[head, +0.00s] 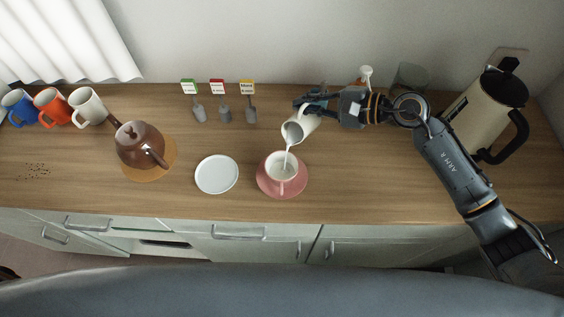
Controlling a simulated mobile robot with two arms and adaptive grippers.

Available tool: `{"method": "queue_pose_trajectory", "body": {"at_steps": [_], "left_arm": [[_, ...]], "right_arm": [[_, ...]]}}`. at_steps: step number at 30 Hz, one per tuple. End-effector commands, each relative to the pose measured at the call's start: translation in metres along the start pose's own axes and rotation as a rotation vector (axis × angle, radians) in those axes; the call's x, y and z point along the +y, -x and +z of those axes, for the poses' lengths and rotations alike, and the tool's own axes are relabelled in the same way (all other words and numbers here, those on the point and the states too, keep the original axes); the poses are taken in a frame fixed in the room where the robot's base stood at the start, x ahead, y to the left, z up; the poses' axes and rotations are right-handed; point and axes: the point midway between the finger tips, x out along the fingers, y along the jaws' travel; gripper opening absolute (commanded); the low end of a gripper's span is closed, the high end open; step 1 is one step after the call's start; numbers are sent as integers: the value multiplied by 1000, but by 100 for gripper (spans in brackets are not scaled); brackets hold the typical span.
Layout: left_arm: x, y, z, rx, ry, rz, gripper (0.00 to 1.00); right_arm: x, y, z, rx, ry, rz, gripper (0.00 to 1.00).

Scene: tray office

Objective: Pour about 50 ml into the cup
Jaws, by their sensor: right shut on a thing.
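A pink cup with a white inside (283,168) stands upright on a pink saucer (262,184) near the front of the counter. My right gripper (316,106) is shut on a small white jug (298,127) and holds it tilted above the back right of the cup. A thin white stream (288,153) runs from the jug's lip down into the cup. The liquid level in the cup is too small to tell. My left gripper is not in view.
A white plate (217,174) lies left of the saucer. A brown teapot (139,145) stands on a round mat (163,172). Several mugs (53,106) are at the far left. A large beige kettle (484,112) stands right, beside my arm. Small labelled holders (218,101) stand at the back.

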Motion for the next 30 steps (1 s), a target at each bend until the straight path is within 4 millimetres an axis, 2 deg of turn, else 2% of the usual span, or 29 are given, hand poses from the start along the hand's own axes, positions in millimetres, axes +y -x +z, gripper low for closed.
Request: {"method": "queue_pose_trajectory", "body": {"at_steps": [8, 10, 15, 17, 22, 30], "left_arm": [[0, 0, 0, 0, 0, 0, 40], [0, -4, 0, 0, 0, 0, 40], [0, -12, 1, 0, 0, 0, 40], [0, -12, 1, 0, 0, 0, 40], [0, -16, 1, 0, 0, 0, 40], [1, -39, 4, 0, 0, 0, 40]], "right_arm": [[-1, 0, 0, 4, 9, -3, 0], [-14, 6, -3, -13, -73, -4, 0], [-55, 22, -1, -94, -403, 3, 0], [-62, 25, 0, -114, -462, -6, 0], [-61, 24, -2, -122, -486, -10, 0], [-61, 24, -17, -158, -589, -28, 0]]}}
